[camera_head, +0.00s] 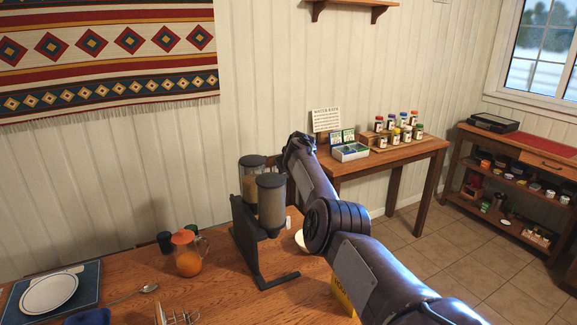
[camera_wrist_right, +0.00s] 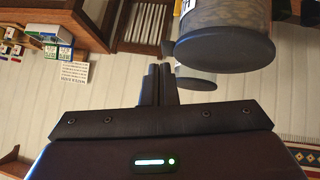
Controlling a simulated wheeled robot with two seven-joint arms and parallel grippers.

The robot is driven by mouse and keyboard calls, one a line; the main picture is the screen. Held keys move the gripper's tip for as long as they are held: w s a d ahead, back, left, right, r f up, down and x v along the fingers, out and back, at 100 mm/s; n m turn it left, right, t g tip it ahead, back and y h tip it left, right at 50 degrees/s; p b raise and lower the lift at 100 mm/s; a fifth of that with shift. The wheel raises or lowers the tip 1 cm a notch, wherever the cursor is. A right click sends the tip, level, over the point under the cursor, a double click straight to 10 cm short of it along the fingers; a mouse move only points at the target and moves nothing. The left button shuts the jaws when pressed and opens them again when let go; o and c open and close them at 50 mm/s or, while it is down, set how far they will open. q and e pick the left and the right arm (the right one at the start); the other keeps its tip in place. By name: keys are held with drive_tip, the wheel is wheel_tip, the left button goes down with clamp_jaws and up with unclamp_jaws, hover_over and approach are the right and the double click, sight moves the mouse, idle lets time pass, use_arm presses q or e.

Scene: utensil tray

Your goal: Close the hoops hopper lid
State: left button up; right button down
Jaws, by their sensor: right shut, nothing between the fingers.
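A dark cereal dispenser stand (camera_head: 246,240) carries two clear hoppers with dark round lids. The near hopper's lid (camera_head: 270,180) and the far hopper's lid (camera_head: 251,160) both look seated flat on top. I cannot tell which hopper is for hoops. In the wrist view, which is upside down, one lid (camera_wrist_right: 227,52) is large and close; the other lid (camera_wrist_right: 197,83) is partly behind my fingers. My right gripper (camera_wrist_right: 160,84) is shut and empty, beside the hoppers. In the head view my right arm ends just right of them; its fingers are not clear there. My left gripper is not in view.
A yellow box (camera_head: 341,293) and a white dish (camera_head: 300,240) are partly hidden by my right arm. An orange-lidded jug (camera_head: 187,255), a plate (camera_head: 49,292) and a spoon (camera_head: 140,293) are at the left. A side table (camera_head: 400,160) with jars stands behind.

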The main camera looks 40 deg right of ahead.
drive_tip(key=shift+d+f+b, duration=0.15)
drive_tip(key=shift+f+b, duration=0.15)
drive_tip(key=shift+f, duration=0.35)
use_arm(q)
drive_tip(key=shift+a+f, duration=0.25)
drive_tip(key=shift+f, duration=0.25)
use_arm(e)
drive_tip(key=shift+f, duration=0.15)
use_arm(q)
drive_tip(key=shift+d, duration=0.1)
